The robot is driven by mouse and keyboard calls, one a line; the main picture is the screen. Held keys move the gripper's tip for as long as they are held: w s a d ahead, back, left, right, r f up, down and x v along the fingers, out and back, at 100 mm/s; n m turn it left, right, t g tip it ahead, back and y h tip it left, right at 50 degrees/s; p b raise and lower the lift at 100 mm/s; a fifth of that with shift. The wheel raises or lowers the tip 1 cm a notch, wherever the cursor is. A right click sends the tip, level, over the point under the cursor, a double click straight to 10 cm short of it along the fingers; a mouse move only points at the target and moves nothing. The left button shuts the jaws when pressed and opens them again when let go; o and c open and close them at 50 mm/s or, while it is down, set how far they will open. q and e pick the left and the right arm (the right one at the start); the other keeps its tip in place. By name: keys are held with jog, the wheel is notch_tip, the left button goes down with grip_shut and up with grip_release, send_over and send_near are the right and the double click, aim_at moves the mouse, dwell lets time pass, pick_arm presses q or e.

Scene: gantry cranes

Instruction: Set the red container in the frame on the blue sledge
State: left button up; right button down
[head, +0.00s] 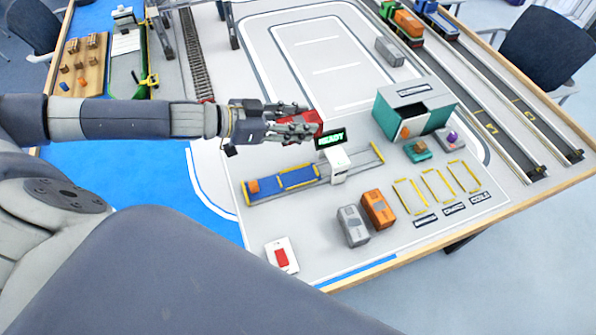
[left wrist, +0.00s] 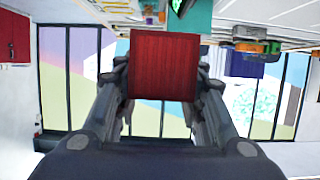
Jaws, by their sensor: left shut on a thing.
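The red container (head: 304,120) is a small ribbed box, held between the fingers of my left gripper (head: 292,128). In the left wrist view the red container (left wrist: 164,66) sits between both fingers of the left gripper (left wrist: 165,80). In the head view the gripper is above the table, behind the blue sledge. The blue sledge (head: 298,178) lies on a grey rail and has yellow frame edges. A small orange piece (head: 253,186) is at its left end. My right gripper is not in view.
A green READY display (head: 331,139) on a white post (head: 339,160) stands by the rail, close to the container. A teal-and-grey box (head: 415,108) stands to the right. Grey (head: 353,226) and orange (head: 378,209) blocks and a red button (head: 281,257) are in front.

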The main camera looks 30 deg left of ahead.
pick_arm(q)
notch_tip(320, 180, down, 4)
jog(key=shift+r+b, duration=0.1)
jog(key=shift+b, duration=0.5)
notch_tip(320, 180, down, 10)
jog(key=shift+f, duration=1.9)
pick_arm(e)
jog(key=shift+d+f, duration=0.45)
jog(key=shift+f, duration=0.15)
pick_arm(q)
jog(key=o, duration=1.1)
jog(key=shift+f, duration=0.1)
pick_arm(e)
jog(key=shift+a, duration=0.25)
